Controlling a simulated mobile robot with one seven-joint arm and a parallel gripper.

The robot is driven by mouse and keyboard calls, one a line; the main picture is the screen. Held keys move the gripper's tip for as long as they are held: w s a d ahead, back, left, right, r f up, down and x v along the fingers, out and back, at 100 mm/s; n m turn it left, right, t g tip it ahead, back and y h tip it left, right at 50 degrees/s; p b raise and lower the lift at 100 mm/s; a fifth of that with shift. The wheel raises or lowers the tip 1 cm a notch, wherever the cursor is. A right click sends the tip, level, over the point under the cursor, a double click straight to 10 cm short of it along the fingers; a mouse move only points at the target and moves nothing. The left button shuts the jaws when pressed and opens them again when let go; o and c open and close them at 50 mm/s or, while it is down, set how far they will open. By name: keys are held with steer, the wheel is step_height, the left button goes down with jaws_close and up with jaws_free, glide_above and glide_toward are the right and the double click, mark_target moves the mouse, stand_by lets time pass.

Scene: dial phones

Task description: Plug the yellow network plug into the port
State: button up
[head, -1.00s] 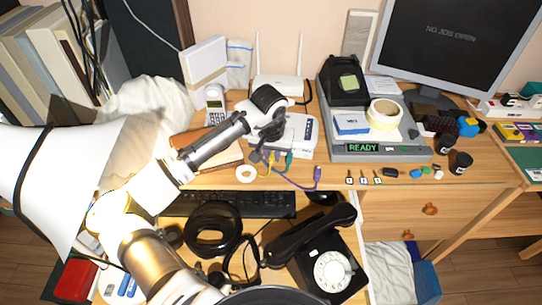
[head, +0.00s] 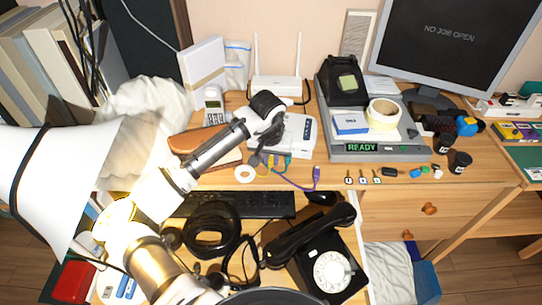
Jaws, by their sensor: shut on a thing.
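The white network box (head: 298,133) lies on the desk at centre, with its ports on the near edge. Several cable ends, yellow, teal and purple, are bunched at that edge. The yellow cable (head: 264,171) curves on the desk just below my gripper. My gripper (head: 262,157) points down at the front left of the box, shut on the yellow plug, which is largely hidden by the fingers. I cannot tell whether the plug touches a port. The purple plug (head: 317,172) ends a loose cable at right.
A white router (head: 279,88) with two antennas stands behind. A grey station with a READY display (head: 363,147) is close on the right.

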steer(key=shift+w+d, duration=0.15)
steer(key=shift+w, duration=0.9)
stand_by(0.6)
steer(key=o, duration=0.9)
steer(key=shift+c, duration=0.2)
